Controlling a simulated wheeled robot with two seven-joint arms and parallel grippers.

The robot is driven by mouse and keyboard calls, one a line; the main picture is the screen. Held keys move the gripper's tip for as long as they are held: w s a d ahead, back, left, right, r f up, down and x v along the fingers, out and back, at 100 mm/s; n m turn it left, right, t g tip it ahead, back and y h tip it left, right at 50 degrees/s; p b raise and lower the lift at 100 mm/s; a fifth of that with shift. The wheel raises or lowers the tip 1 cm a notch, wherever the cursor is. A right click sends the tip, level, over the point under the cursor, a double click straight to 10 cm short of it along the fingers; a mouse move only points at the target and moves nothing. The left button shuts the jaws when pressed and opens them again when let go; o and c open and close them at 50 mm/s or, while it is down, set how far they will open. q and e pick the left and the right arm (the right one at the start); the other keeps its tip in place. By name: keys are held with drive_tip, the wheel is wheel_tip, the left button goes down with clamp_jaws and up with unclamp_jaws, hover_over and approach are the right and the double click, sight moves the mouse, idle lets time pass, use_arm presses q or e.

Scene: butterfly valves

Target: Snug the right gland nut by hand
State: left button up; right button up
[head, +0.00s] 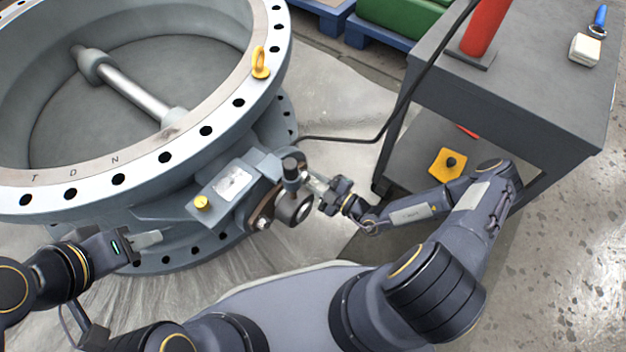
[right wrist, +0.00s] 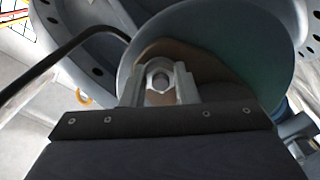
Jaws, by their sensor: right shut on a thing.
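The large grey butterfly valve (head: 190,150) fills the left of the head view. Its shaft end and gland (head: 296,206) stick out on the near side, with gland hardware around them. My right gripper (head: 319,186) reaches in from the right at the gland's right side. In the right wrist view its two fingers (right wrist: 160,86) stand either side of the right gland nut (right wrist: 160,72) and are shut on it, with a stud end showing in the nut's middle. In the head view the nut is too small to make out. My left gripper (head: 148,239) is beside the valve's lower flange, with nothing visible in it; its finger gap is unclear.
A grey bench (head: 520,80) stands at the right, with a red cylinder (head: 486,28) on top and a yellow item (head: 447,163) on its lower shelf. A black cable (head: 404,105) runs between bench and valve. A yellow lifting eye (head: 260,63) sits on the valve rim.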

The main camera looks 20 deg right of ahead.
idle(0.3)
drive_tip(key=o, duration=0.7)
drive_tip(key=shift+d, duration=0.1)
drive_tip(key=p+v, duration=0.1)
drive_tip(key=v, duration=0.6)
drive_tip(key=shift+s+d+p, duration=0.2)
drive_tip(key=shift+s+p, duration=0.15)
drive_tip(key=shift+p, duration=0.05)
